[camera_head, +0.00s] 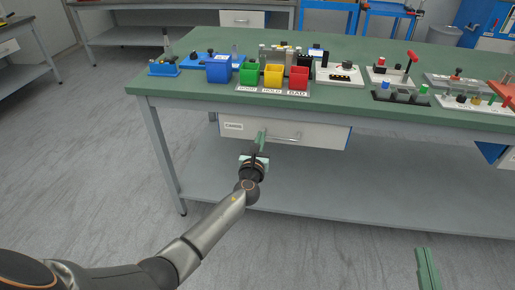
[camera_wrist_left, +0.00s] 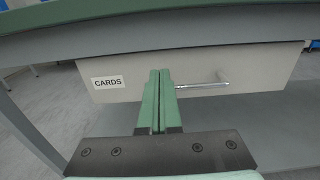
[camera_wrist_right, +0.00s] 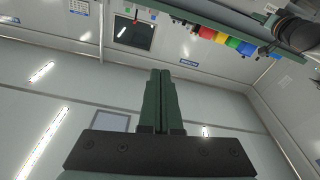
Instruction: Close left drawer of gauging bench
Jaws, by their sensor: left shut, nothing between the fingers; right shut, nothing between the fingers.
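The gauging bench (camera_head: 190,95) has a green top. Its left drawer (camera_head: 315,136), a pale front with a bar handle and a CARDS label, sits under the top's front edge. The drawer front also fills the upper part of the left wrist view (camera_wrist_left: 140,92). It looks near flush with the bench; I cannot tell whether a small gap is left. My left gripper (camera_head: 262,138) is shut and empty, its green fingers pointing at the front between label and handle; contact is unclear. My right gripper (camera_head: 428,268) is shut and empty, low at the right, away from the drawer.
Blue, green, yellow and red bins (camera_head: 272,76) and several fixtures stand on the bench top. A lower shelf (camera_head: 320,190) runs beneath the drawer. A blue part (camera_head: 488,152) shows under the bench at the right. The floor in front is clear.

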